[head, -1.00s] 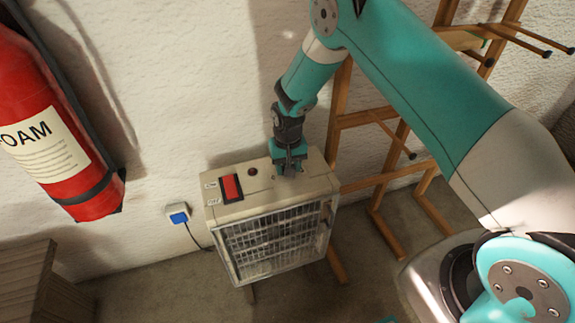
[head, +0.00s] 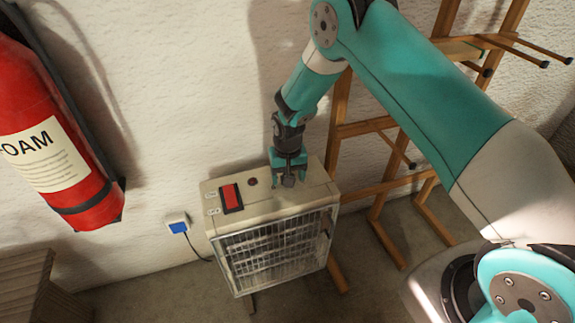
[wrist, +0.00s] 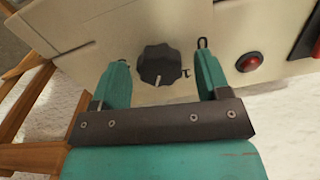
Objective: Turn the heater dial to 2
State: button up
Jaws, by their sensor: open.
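The heater (head: 270,235) is a cream box with a wire grille on its front, standing by the white wall. Its dial (wrist: 159,65) is a black, lobed knob on the top panel, with a pale pointer line on it. A small printed mark sits just right of the dial in the wrist view, too small to read surely. My gripper (wrist: 160,72) is open, with one teal finger on each side of the dial and gaps between. In the head view my gripper (head: 289,178) is over the right part of the heater's top.
A red rocker switch (head: 231,197) and a small red lamp (head: 252,181) are left of my gripper on the heater's top. A wooden rack (head: 375,190) stands close behind and right. A fire extinguisher (head: 65,150) hangs at left. A plug (head: 178,223) is on the wall.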

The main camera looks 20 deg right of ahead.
notch_tip(320, 180, up, 17)
jog(key=p, duration=0.1)
jog(key=shift+r, duration=0.15)
dwell(0.4)
jog(key=s+a+r+n+y+p, duration=0.15)
jog(key=s+r+p, duration=0.25)
jog(key=s+r, duration=0.45)
jog(key=s+a+r+n+y+p, duration=0.1)
jog(key=s+a+r+n+p, duration=0.3)
jog(key=r, duration=0.7)
jog(key=s+r+n+y+p, duration=0.1)
jog(key=s+r, duration=0.3)
jog(key=s, duration=0.5)
jog(key=s+r+n+p, duration=0.2)
jog(key=s+r, duration=0.3)
jog(key=s, duration=0.4)
jog(key=shift+s+d+y+p, duration=0.35)
jog(key=shift+d+p, duration=0.05)
jog(key=shift+p, duration=0.05)
